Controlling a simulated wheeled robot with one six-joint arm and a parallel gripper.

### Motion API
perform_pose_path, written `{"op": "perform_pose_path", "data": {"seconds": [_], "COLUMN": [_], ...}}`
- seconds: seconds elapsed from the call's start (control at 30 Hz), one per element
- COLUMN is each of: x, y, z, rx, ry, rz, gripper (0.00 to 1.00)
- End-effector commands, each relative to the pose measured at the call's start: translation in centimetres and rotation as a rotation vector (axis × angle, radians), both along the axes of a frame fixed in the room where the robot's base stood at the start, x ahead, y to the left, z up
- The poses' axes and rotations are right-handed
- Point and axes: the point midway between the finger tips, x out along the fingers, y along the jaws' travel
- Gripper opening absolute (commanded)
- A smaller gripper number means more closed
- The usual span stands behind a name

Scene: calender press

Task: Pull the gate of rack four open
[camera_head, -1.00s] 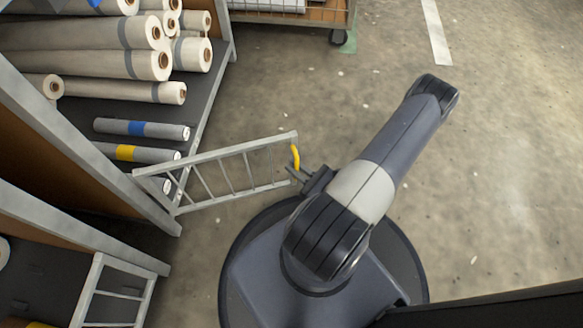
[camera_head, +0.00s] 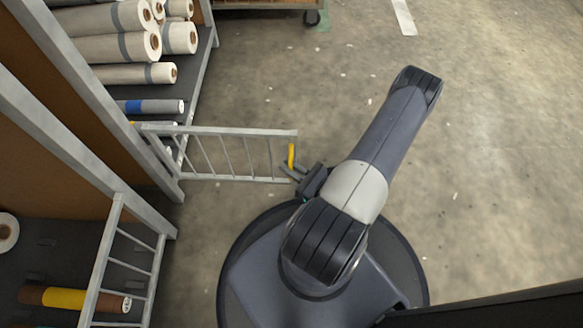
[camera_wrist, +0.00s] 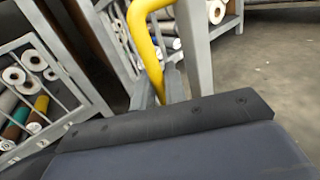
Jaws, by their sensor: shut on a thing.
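The grey barred gate (camera_head: 222,153) stands swung out from the rack's front post, reaching over the floor toward my base. Its yellow handle (camera_head: 291,155) is at the free end, on the right. My gripper (camera_head: 288,175) is at the handle's lower end. In the wrist view the yellow handle (camera_wrist: 148,45) runs down between my gripper's fingers (camera_wrist: 158,88), which are shut on it. The rack behind the gate (camera_head: 203,60) holds rolls; its lower part is partly hidden by the gate. I see no rack number.
Another rack with a barred gate (camera_head: 127,270) stands at the lower left, with a brown and yellow roll (camera_head: 75,299) inside. A wheeled cart (camera_head: 270,4) is at the top. The floor (camera_head: 490,170) to the right is clear.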

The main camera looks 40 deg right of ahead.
Motion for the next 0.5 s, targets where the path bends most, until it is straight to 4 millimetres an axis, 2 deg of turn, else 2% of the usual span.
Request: {"op": "perform_pose_path", "data": {"seconds": [0.47, 0.5], "x": [0.04, 0.04], "y": [0.04, 0.04], "z": [-0.07, -0.07], "rx": [-0.002, -0.002], "ry": [0.002, 0.002], "rz": [0.000, 0.000], "gripper": [0.00, 0.16]}}
